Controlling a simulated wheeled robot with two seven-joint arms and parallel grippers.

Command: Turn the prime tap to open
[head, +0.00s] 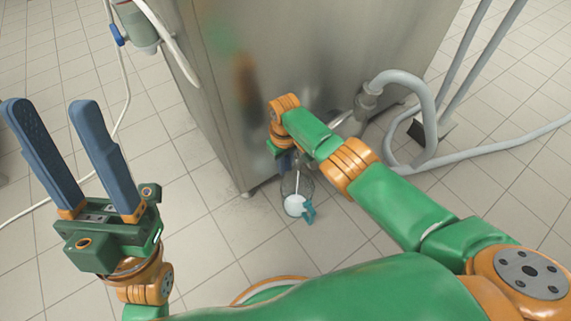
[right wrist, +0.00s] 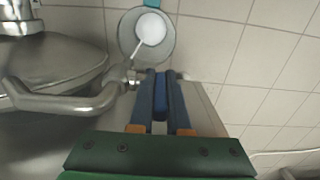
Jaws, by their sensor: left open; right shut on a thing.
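My left gripper (head: 50,104) is open and empty at the left of the head view, pointing up. My right gripper reaches down beside the steel cabinet, mostly hidden behind my wrist in the head view. In the right wrist view my right gripper (right wrist: 161,74) is shut, its two blue fingers on either side of a narrow blue piece (right wrist: 160,100). This looks like the handle of the prime tap. The metal tap body (right wrist: 130,76) shows just left of the fingertips, at the end of a bent steel pipe. How far the handle is turned cannot be told.
A clear jug (head: 306,186) with a white thing inside and a teal handle stands on the tiled floor beneath the tap. The steel cabinet (head: 330,50) rises behind my right arm. Grey hoses (head: 434,110) lie to the right. Open floor lies between my arms.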

